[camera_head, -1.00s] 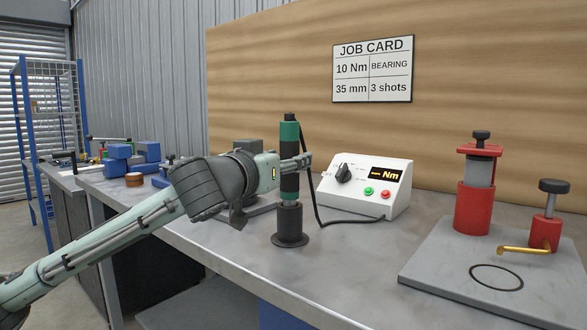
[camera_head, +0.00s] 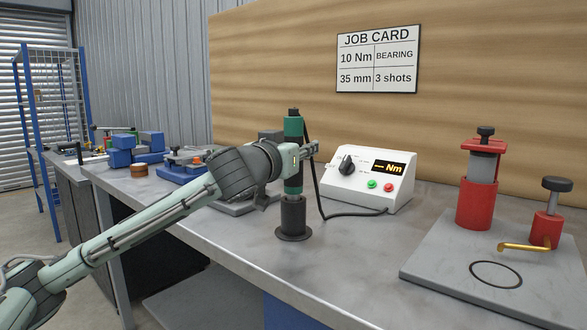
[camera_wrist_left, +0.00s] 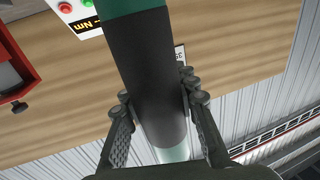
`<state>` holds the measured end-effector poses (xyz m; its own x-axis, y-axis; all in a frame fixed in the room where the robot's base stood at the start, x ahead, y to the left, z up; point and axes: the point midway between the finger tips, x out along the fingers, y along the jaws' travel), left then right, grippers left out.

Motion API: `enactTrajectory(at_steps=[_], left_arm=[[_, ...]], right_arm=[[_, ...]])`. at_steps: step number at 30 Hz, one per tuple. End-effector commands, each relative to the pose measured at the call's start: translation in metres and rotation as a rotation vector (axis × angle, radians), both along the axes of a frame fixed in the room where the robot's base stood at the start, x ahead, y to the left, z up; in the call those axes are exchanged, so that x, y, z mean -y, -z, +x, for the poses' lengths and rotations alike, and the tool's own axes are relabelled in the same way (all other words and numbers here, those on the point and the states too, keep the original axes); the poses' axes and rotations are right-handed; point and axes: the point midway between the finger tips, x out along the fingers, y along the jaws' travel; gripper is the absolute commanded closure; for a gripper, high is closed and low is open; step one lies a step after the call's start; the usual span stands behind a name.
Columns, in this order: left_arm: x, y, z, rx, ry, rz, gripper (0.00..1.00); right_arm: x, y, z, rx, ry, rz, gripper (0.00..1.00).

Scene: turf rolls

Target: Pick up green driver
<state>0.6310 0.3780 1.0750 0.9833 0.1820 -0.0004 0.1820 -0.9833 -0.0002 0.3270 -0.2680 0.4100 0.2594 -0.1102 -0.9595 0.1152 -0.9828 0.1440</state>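The green driver (camera_head: 293,129) stands upright, a green and black cylinder with its lower end in a dark round holder (camera_head: 294,219) on the bench. Its dark grip (camera_wrist_left: 147,75) fills the middle of the left wrist view. My left gripper (camera_head: 310,149) reaches around this grip from the left. Its fingers (camera_wrist_left: 158,98) lie along both edges of the grip, very close or touching; whether they press on it is not clear. My right gripper is not in view.
A white controller (camera_head: 368,178) stands just right of the driver, joined by a black cable (camera_head: 350,214). A grey plate (camera_head: 440,265) with red fixtures lies at the right. Blue blocks (camera_head: 122,150) stand at the far left. The front bench top is clear.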

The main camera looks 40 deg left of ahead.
Motion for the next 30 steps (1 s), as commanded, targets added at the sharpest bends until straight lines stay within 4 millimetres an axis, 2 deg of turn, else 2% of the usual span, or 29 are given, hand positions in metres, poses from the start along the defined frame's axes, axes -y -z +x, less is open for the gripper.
enactTrajectory(at_steps=[1,6,22,26,30], left_arm=[[0.000,0.000,0.000,0.000,0.000,0.000,0.82],[0.000,0.000,0.000,0.000,0.000,0.000,1.00],[0.000,-0.005,0.000,0.005,-0.001,0.000,1.00],[0.000,-0.015,0.000,0.007,-0.001,-0.001,1.00],[0.000,-0.035,-0.001,0.009,0.000,-0.001,1.00]], right_arm=[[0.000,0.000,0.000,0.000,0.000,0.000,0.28],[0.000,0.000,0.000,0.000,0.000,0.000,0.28],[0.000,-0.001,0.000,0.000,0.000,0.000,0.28],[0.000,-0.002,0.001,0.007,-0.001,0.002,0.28],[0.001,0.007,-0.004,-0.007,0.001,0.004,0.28]])
